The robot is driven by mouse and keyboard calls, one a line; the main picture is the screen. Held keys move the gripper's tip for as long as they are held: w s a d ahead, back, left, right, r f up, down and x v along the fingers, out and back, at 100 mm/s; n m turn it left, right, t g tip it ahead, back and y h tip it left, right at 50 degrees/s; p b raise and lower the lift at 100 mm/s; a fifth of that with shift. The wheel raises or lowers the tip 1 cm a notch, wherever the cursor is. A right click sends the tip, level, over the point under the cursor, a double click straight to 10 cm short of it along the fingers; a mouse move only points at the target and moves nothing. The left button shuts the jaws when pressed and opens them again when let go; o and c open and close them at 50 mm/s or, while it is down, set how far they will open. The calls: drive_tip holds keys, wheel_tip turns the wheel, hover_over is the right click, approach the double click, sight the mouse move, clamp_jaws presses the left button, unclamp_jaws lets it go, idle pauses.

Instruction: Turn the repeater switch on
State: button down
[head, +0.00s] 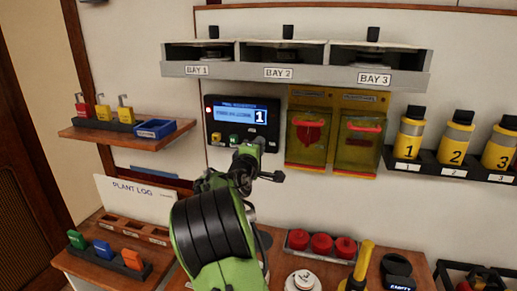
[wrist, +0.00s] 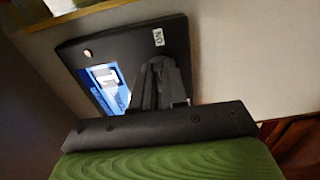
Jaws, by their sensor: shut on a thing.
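A dark control panel (head: 241,114) hangs on the wall with a lit blue screen showing a large 1. A yellow part (head: 216,137) and a green part (head: 234,139) sit along its lower edge. My gripper (head: 257,143) is at the panel's lower right. In the wrist view the panel (wrist: 75,48) appears turned over, with its blue screen (wrist: 100,88) and a small white label. My gripper's fingers (wrist: 160,75) are close together against the panel face, shut on a small part that they hide. I cannot read a repeater label.
Bay shelves (head: 295,72) run above the panel. Two red-handled yellow-green boxes (head: 333,140) hang just right of my gripper. Numbered yellow canisters (head: 455,145) stand farther right. A small wooden shelf (head: 120,135) is left. The bench below holds red knobs (head: 322,243) and coloured blocks.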

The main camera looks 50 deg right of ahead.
drive_tip(key=shift+f, duration=0.1)
drive_tip(key=c, duration=1.2)
unclamp_jaws()
drive_tip(key=shift+o, duration=0.2)
drive_tip(key=b+v, duration=0.1)
drive_tip(key=v, duration=1.4)
drive_tip(key=shift+s+a+b, duration=0.25)
drive_tip(key=shift+a+b, duration=0.1)
drive_tip(key=shift+b, duration=0.05)
